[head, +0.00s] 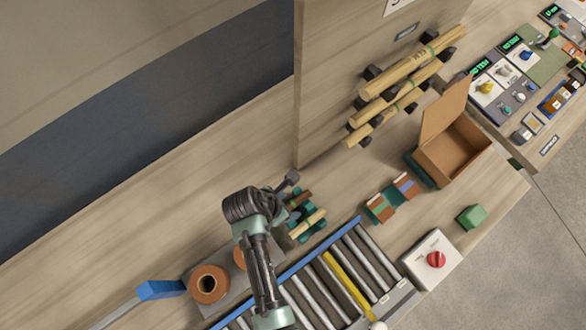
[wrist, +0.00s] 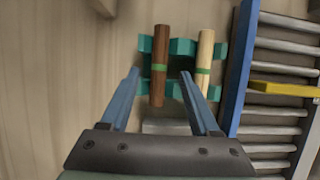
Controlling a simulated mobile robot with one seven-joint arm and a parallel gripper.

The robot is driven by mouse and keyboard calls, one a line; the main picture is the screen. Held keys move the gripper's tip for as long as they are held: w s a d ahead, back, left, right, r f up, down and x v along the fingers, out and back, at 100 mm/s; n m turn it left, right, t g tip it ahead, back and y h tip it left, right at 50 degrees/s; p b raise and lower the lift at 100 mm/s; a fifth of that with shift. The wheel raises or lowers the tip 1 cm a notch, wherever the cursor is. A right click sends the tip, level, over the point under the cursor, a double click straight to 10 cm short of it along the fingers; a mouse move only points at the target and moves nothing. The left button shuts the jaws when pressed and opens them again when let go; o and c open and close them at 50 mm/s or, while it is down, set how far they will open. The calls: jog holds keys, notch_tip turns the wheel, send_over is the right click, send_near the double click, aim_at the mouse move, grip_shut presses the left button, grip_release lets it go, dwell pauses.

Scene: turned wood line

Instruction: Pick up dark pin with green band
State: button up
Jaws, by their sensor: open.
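The dark brown pin with a green band (wrist: 160,50) lies across a teal holder (wrist: 183,46) in the wrist view. A pale pin with a green band (wrist: 204,68) lies beside it on the right. My gripper (wrist: 160,76) is open, with its blue fingertips appearing on either side of the dark pin's lower half. I cannot tell whether they touch it or how far above it they are. In the head view the dark pin (head: 300,199) shows partly beside my arm, with the pale pin (head: 307,223) next to it.
A roller conveyor (head: 330,280) with a blue rail runs close to the holder's right side. Another small holder with coloured pieces (head: 392,197), an open cardboard box (head: 452,150) and a box with a red knob (head: 432,260) stand further right. Wooden pins (head: 410,62) rest on a wall rack.

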jog(key=shift+x, duration=0.95)
jog(key=shift+w, duration=0.1)
grip_shut()
